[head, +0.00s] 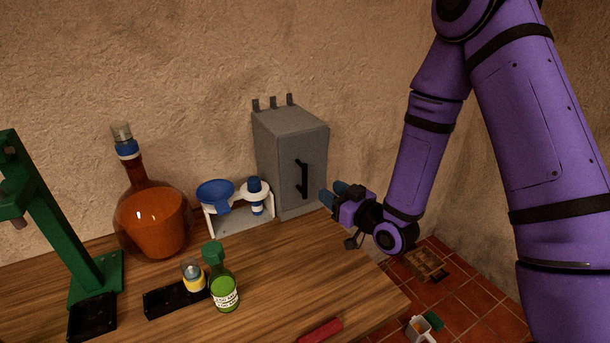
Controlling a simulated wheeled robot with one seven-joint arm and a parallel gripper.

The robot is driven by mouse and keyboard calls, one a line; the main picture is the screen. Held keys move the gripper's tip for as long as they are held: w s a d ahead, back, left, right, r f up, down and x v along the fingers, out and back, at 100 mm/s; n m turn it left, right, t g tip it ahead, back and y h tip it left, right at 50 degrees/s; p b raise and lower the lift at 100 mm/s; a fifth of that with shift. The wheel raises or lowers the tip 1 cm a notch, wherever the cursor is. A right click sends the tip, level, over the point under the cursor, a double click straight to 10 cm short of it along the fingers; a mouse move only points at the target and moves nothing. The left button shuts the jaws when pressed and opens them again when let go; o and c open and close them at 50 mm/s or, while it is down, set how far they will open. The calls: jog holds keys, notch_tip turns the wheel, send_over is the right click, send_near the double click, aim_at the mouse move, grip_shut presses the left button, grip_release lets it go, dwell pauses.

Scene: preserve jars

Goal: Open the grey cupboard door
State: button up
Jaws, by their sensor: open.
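The grey cupboard (262,160) stands at the back right of the wooden table, against the wall. Its door (313,165) faces right and forward and looks shut. A black vertical bar handle (303,179) is on the door. My gripper (332,196) is open and empty, just right of the cupboard's lower part, near the table's right edge. Its blue fingers point left toward the door. I cannot tell how far the fingertips are from the door, but they appear clear of the handle.
A white stand (238,226) with a blue funnel (214,194) is left of the cupboard. A large orange flask (152,222), a green bottle (222,280) and a green press (95,270) stand farther left. A red object (320,331) lies at the front edge. The table before the cupboard is clear.

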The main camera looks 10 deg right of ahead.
send_over(305, 198)
jog(key=shift+w, duration=0.4)
grip_shut()
